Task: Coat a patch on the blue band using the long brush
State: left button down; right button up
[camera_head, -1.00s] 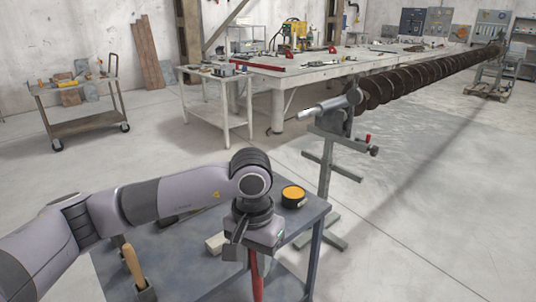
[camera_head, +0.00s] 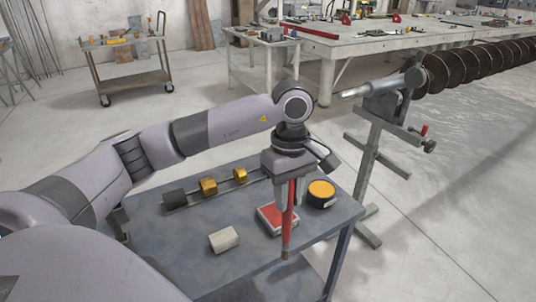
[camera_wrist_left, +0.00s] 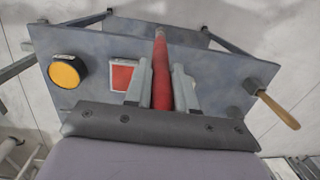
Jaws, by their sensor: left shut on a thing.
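My left gripper (camera_head: 286,192) is shut on a long red-handled brush (camera_head: 288,222), held nearly upright with its brownish tip down, by the front of the table. The wrist view shows the red shaft (camera_wrist_left: 161,75) between both fingers (camera_wrist_left: 163,92). A dark spiral auger (camera_head: 480,62) extends to the right from a grey stand (camera_head: 380,118), well apart from the brush. I can make out no blue band. A round tin with a yellow-orange top (camera_head: 321,191) stands on the table, right of the brush; it also shows in the wrist view (camera_wrist_left: 65,71). My right gripper is out of view.
The small blue-grey table (camera_head: 185,240) also holds a red box (camera_head: 270,219), a pale block (camera_head: 223,239) and dark and gold cylinders (camera_head: 208,186). A wooden handle (camera_wrist_left: 279,110) shows in the wrist view. A cart (camera_head: 125,58) and white workbench (camera_head: 350,43) stand behind.

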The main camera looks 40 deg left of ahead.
pick_arm(q)
jog(key=w+a+r+n+t+b, duration=0.1)
jog(key=w+a+n+t, duration=0.15)
jog(key=n, duration=0.75)
jog(key=w+a+r+n+t+y+b, duration=0.1)
jog(key=a+n, duration=0.2)
jog(key=n, duration=0.7)
jog(key=w+a+r+n+t+b, duration=0.1)
jog(key=w+a+r+n, duration=0.15)
jog(key=n, duration=0.75)
notch_tip(320, 180, down, 7)
jog(key=s+b, duration=0.1)
jog(key=b, duration=0.3)
jog(key=shift+a+n, duration=0.3)
jog(key=shift+a, duration=0.15)
